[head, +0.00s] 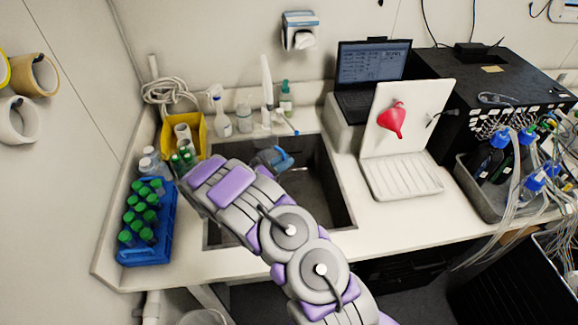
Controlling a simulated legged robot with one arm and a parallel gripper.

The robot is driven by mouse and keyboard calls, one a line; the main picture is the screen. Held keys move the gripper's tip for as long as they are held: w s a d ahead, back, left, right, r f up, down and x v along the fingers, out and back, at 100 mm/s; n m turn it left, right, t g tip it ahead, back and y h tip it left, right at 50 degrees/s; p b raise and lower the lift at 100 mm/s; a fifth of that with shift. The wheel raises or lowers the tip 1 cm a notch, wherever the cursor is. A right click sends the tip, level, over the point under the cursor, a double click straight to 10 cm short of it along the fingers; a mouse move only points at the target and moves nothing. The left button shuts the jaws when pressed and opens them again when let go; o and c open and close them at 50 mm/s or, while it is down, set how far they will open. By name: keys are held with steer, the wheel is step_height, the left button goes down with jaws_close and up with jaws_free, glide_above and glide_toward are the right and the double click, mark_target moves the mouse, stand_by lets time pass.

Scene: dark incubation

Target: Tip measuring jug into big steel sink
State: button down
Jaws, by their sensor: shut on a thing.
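The big steel sink (325,185) is set in the white counter, a dark rectangular basin partly covered by my arm. A small grey vessel with a curved blue part (283,158) shows over the back of the sink, just beyond my arm. It may be the measuring jug, but its lower part is hidden and I cannot tell whether it is held. My arm reaches from the bottom across the sink toward the back left. I cannot make out my gripper's jaws, which the arm links seem to hide.
A blue rack (153,250) of green-capped bottles and a yellow bin (197,126) stand left of the sink. Soap bottles (244,115) line the back. A white board with a red funnel (393,120), a laptop (370,75) and a tubing-filled tray (480,195) are right.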

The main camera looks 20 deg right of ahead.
steer(key=s+d+f+m+g+b, duration=0.1)
steer(key=s+f+m+g+b, duration=0.1)
steer(key=f+m+b, duration=0.3)
step_height(320, 180, down, 5)
steer(key=shift+s+r+m, duration=0.2)
steer(key=shift+s+m, duration=0.5)
steer(key=shift+m, duration=0.5)
steer(key=shift+d, duration=0.1)
steer(key=shift+w+b, duration=0.1)
steer(key=shift+b, duration=0.4)
steer(key=shift+w+m+b, duration=0.35)
steer(key=shift+m+b, duration=0.45)
steer(key=shift+b, duration=0.25)
steer(key=shift+w+b, duration=0.1)
steer(key=shift+b, duration=0.2)
steer(key=shift+w+a+r+m+t+y+b, duration=0.1)
steer(key=shift+w+a+m+t+y+b, duration=0.1)
steer(key=shift+m+b, duration=0.35)
steer(key=shift+w+a+m+t+y+b, duration=0.1)
steer(key=shift+w+m+b, duration=0.1)
steer(key=shift+m+b, duration=0.3)
